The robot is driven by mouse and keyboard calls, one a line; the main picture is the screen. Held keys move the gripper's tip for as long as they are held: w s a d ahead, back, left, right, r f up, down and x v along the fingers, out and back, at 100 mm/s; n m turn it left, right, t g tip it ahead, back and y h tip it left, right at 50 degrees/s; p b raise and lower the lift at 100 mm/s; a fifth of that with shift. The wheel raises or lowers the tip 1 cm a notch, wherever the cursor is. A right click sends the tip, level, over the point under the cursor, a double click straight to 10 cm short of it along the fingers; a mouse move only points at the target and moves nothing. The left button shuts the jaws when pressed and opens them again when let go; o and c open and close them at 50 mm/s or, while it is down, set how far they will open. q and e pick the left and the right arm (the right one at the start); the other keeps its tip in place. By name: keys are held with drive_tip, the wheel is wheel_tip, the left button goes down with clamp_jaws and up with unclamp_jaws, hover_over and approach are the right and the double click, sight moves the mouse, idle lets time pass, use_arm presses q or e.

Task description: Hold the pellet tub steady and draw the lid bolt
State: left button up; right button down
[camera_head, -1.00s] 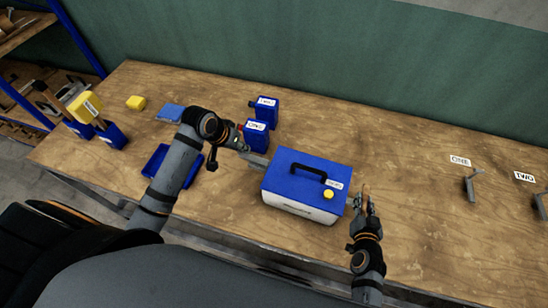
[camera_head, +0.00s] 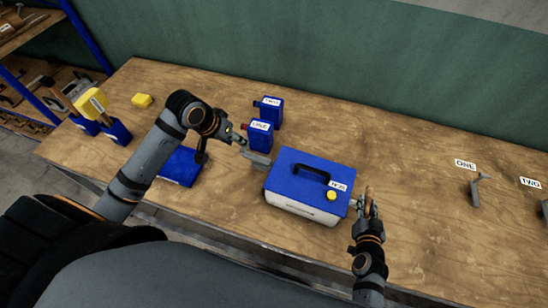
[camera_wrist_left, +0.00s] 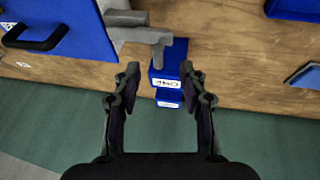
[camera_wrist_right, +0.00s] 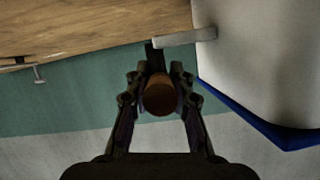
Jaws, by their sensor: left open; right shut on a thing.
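The pellet tub (camera_head: 296,207) has a white body, a blue lid, a black carry handle and a yellow knob (camera_head: 332,195). It stands upright on the bench. A grey bar (camera_head: 257,158) sticks out from its left side; it also shows in the left wrist view (camera_wrist_left: 140,33). My left gripper (camera_head: 243,140) is open and empty, just beyond this bar. My right gripper (camera_wrist_right: 159,88) is shut on a brown round grip (camera_wrist_right: 159,97). That grip sits by a grey bar (camera_wrist_right: 186,38) on the tub's right side. I cannot tell which part is the lid bolt.
Blue containers ONE (camera_head: 260,135) and TWO (camera_head: 270,110) stand close to my left gripper. A blue tray (camera_head: 181,168) lies below the left arm. Brackets ONE (camera_head: 475,190) and TWO (camera_head: 545,208) stand at right.

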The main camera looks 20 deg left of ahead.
use_arm(q)
drive_tip(key=v, duration=0.6)
drive_tip(key=shift+s, duration=0.1)
use_arm(e)
drive_tip(key=c, duration=1.1)
unclamp_jaws()
use_arm(q)
drive_tip(key=shift+r, duration=0.1)
